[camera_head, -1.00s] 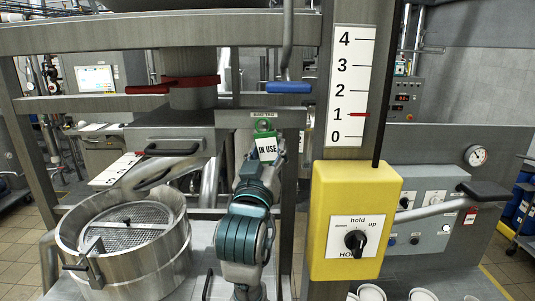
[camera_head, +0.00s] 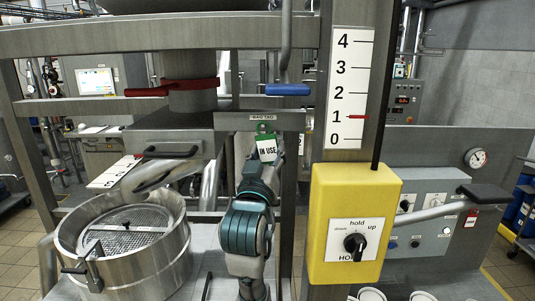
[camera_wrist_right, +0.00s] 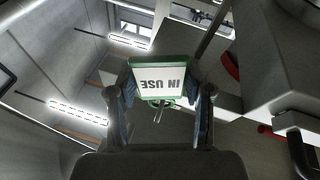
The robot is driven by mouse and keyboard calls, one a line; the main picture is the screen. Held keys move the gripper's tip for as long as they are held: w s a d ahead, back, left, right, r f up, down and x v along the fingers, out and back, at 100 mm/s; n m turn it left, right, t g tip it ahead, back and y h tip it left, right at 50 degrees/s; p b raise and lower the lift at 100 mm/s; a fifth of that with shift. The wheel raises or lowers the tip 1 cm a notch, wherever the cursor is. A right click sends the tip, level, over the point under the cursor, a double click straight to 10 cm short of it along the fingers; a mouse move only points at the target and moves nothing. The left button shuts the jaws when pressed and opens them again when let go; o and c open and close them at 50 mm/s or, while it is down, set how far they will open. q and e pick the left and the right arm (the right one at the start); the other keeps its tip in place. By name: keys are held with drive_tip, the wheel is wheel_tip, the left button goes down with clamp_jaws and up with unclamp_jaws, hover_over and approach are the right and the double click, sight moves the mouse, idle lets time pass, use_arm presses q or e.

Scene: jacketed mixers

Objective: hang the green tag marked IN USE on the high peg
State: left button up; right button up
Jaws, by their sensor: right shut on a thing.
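The green tag (camera_head: 266,149), with a white face marked IN USE, is upright and slightly tilted in front of a grey panel (camera_head: 232,121). My right gripper (camera_head: 262,170) is shut on it from below. In the right wrist view the tag (camera_wrist_right: 160,82) appears upside down between the two fingers of my right gripper (camera_wrist_right: 160,105). A thin rod shows just below its edge there; I cannot tell whether it passes through the tag's loop. The high peg cannot be made out clearly in the head view. My left gripper is not in view.
A yellow control box (camera_head: 352,225) with a black knob stands close to the right of my arm. A steel vessel with a mesh lid (camera_head: 125,245) is at the left. A blue-handled lever (camera_head: 287,89) hangs above the tag, beside a numbered scale (camera_head: 350,90).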

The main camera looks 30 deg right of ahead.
idle(0.3)
drive_tip(key=o, duration=0.8)
drive_tip(key=shift+a, duration=0.1)
